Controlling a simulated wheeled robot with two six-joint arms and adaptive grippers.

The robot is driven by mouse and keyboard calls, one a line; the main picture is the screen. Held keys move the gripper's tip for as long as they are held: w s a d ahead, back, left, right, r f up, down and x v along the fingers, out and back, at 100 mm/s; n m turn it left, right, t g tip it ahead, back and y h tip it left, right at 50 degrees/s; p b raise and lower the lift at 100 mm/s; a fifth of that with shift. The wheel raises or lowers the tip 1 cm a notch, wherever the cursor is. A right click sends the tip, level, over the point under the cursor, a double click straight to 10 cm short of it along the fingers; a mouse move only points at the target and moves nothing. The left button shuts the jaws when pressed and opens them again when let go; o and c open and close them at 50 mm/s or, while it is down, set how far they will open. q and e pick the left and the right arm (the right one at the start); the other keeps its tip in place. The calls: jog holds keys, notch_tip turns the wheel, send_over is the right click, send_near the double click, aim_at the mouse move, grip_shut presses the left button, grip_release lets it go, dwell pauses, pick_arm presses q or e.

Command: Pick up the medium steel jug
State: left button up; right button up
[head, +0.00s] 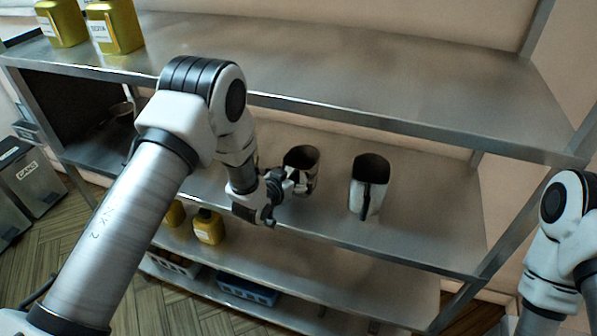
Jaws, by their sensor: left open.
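Two steel jugs stand upright on the middle shelf (430,240). The nearer one to my gripper is a steel jug (305,170) with a dark open mouth. The other is a slightly taller-looking steel jug (375,192) to its right, with a dark handle facing the front. Which of them is the medium one I cannot tell for sure by size. My left gripper (287,184) is open at the left side of the left jug, its fingers close to the jug's wall or handle. Contact is not clear. My right gripper is out of view; only part of that arm shows at the right edge.
The upper shelf (400,70) overhangs the jugs and carries yellow containers (116,27) at its left end. Lower down are a yellow bottle (208,227) and a blue crate (247,290). Dark bins (32,178) stand at the left. The middle shelf's right part is clear.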

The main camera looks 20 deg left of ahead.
pick_arm(q)
jog(key=shift+x, duration=1)
jog(key=c, duration=1.3)
jog(key=shift+r, duration=0.1)
